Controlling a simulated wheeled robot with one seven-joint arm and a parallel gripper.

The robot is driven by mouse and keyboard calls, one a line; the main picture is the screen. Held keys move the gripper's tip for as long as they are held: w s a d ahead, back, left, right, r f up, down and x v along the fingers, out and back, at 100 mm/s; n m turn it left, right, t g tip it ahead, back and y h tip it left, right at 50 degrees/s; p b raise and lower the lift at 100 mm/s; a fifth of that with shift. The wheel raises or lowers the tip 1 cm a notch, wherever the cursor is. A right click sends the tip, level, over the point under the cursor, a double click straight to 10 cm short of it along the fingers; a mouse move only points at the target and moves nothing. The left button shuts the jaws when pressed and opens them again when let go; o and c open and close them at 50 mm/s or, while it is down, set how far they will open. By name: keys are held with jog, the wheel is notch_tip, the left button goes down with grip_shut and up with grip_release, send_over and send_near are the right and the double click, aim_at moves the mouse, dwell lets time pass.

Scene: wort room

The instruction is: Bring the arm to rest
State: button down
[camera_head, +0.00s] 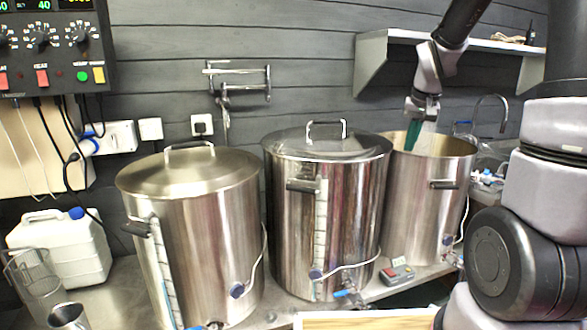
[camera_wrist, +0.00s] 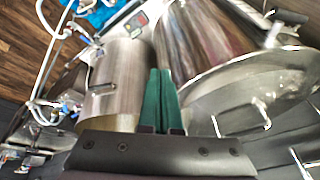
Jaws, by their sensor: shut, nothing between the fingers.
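My gripper (camera_head: 412,146) hangs fingers-down from my arm at the upper right in the head view. Its green fingertips overlap the mouth of the open right-hand steel pot (camera_head: 425,205); I cannot tell whether they dip below its rim. In the wrist view the two green fingers of my gripper (camera_wrist: 160,72) lie side by side, shut, with nothing between them. A steel pot (camera_wrist: 118,75) shows left of the fingers there, and a lidded pot (camera_wrist: 255,90) on the right.
The lidded middle pot (camera_head: 290,225) and the lidded left pot (camera_head: 205,230) stand beside the open pot. A wall shelf (camera_head: 450,42) is close behind my arm. A control panel (camera_head: 50,45), a white canister (camera_head: 65,250) and a small timer (camera_head: 397,273) are also present.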

jog(key=s+a+r+t, duration=0.1)
jog(key=s+a+r, duration=0.1)
jog(key=s+r, duration=0.2)
jog(key=s+a+r+t+y, duration=0.1)
jog(key=s+r, duration=0.3)
jog(key=s, duration=0.7)
jog(key=s+a+r+t+y, duration=0.1)
jog(key=s+a+r, duration=0.3)
jog(key=s, duration=0.3)
jog(key=shift+s, duration=0.15)
